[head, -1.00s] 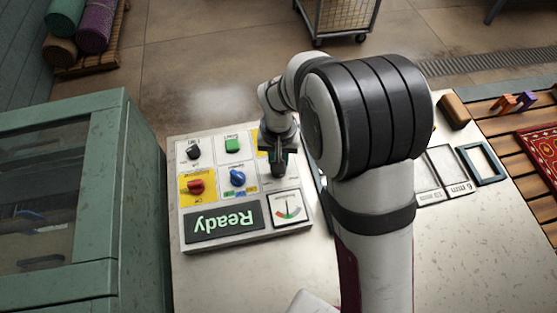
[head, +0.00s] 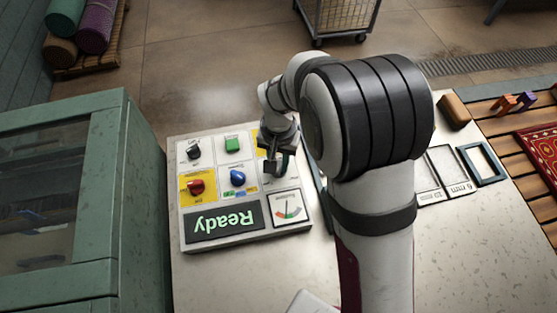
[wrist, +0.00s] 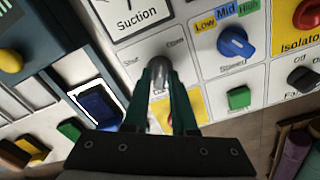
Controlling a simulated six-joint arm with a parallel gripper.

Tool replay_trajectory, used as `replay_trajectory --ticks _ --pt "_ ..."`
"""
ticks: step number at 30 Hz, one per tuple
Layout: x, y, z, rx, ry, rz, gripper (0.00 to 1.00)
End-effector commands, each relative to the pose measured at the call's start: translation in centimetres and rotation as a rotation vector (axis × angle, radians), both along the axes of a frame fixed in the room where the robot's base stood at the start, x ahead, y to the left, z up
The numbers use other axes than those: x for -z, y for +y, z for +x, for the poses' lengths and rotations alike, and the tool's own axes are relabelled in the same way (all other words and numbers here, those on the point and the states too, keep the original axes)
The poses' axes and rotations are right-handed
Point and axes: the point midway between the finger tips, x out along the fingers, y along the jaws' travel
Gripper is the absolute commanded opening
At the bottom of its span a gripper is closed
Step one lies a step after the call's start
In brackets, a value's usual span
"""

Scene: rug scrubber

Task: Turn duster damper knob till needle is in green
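The duster damper knob (wrist: 163,72) is a grey, rounded knob between the "Shut" and "Open" marks in the wrist view. My gripper (wrist: 164,80) has its two green fingers on either side of it, close against it with a narrow gap between them. The fingers hide part of the knob and its lower label. In the head view my gripper (head: 278,168) is over the panel's right column and covers the knob. The suction gauge (head: 287,207) is just below it there, with a red and green arc; its exact needle reading is too small to tell. The wrist view cuts off most of the gauge (wrist: 128,18).
The control panel (head: 186,240) also carries a blue knob (head: 237,178), a red isolator knob (head: 196,187), a green button (head: 233,145) and a black knob (head: 193,152). Its display (head: 224,221) reads "Ready". A green cabinet (head: 120,200) stands close on the left.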

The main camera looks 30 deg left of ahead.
Motion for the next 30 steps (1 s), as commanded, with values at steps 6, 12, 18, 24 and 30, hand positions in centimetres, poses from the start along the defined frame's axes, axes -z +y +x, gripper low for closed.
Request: replay_trajectory --ticks 6,12,18,24,30 --pt "0.0 0.0 0.0 -0.001 0.0 0.0 0.5" --pt "0.0 0.0 0.0 -0.001 0.0 0.0 0.5" --pt "-3.1 0.1 0.1 -0.001 -0.004 0.003 0.5" --pt "-9.6 0.1 0.1 -0.001 -0.005 0.006 0.5" --pt "-14.3 0.0 0.0 -0.001 -0.002 0.003 0.5"
